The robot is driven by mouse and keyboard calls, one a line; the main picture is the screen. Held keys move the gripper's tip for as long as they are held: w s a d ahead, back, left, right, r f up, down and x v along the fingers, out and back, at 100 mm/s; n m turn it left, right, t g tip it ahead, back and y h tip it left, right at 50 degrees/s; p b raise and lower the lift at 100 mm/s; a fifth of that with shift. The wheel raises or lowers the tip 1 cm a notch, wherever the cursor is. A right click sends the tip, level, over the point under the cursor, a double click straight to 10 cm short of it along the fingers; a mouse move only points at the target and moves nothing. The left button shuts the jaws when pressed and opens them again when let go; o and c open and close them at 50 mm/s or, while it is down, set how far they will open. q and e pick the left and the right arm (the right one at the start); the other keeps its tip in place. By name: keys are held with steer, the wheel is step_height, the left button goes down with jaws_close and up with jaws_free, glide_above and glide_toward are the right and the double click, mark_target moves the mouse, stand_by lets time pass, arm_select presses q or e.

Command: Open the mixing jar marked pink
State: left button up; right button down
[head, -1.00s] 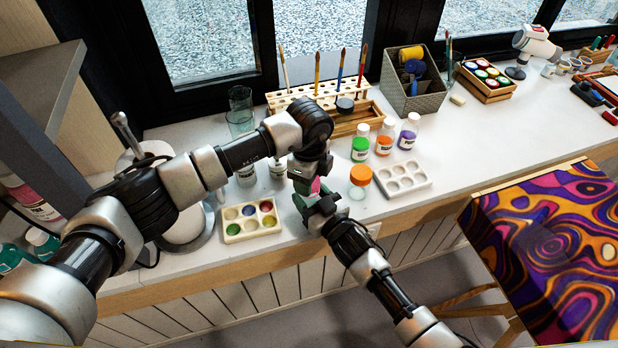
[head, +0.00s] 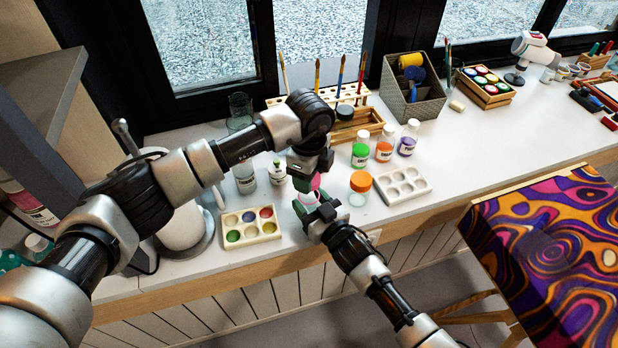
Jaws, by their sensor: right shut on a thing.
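The pink-marked jar (head: 309,199) is small and pale and is mostly hidden by my grippers near the front edge of the counter. A pink lid (head: 316,182) shows just above it, under my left gripper (head: 308,178). Whether the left jaws touch the lid, and whether the lid is apart from the jar, I cannot tell. My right gripper (head: 314,208) comes from below right and is shut on the jar.
An orange-lidded jar (head: 360,182) stands close on the right, beside an empty white palette (head: 402,186). A paint-filled palette (head: 251,227) lies to the left. Bottles with green (head: 361,150), orange (head: 384,146) and purple (head: 407,141) contents stand behind.

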arm_select(q)
step_height(320, 180, up, 2)
steer(key=shift+r, duration=0.1)
arm_select(e)
steer(key=shift+c, duration=1.4)
jaws_free()
